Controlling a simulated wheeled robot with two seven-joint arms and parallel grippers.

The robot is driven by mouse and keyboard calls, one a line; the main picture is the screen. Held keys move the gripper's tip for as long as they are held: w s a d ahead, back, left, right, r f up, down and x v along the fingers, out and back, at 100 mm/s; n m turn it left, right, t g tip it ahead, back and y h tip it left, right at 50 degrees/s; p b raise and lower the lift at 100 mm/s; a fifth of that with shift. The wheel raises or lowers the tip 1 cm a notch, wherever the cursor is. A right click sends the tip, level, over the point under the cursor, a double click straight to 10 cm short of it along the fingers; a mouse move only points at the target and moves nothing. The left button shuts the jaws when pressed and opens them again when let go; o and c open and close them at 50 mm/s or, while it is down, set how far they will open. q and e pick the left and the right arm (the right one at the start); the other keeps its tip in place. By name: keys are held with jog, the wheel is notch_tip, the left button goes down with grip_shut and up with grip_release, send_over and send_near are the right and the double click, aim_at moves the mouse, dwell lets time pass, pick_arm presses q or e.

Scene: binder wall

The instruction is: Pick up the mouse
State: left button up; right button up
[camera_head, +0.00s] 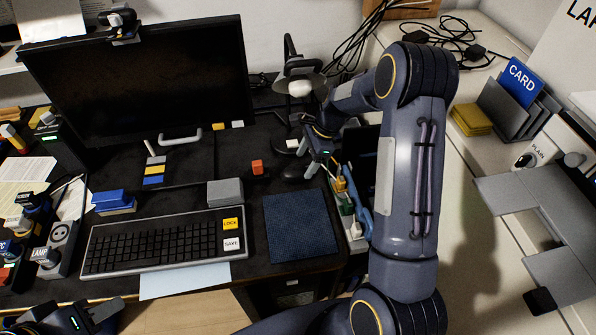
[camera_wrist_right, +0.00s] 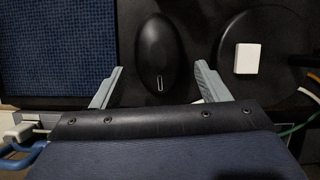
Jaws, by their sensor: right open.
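The black computer mouse (camera_head: 292,171) sits on the dark desk, behind the blue mouse pad and left of my right gripper. In the right wrist view the mouse (camera_wrist_right: 159,45) is an upright dark oval with a small light slot mark. My right gripper (camera_wrist_right: 158,69) is open and empty. Its two grey fingertips straddle the near end of the mouse, with gaps on both sides. In the head view the right gripper (camera_head: 312,170) is partly hidden by its wrist. My left gripper (camera_head: 75,318) is at the bottom left corner, partly cut off, away from the mouse.
The blue mouse pad (camera_head: 300,226) lies in front of the mouse, and the keyboard (camera_head: 155,241) is further left. A round black base with a white square (camera_wrist_right: 247,58) is close to the right finger.

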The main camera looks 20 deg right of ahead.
aim_at(301, 167)
jog(key=x, duration=0.3)
jog(key=shift+a+f, duration=0.15)
jog(key=shift+f, duration=0.1)
jog(key=shift+c, duration=0.2)
jog(key=c, duration=0.8)
jog(key=shift+o, duration=0.2)
jog(key=shift+r, duration=0.2)
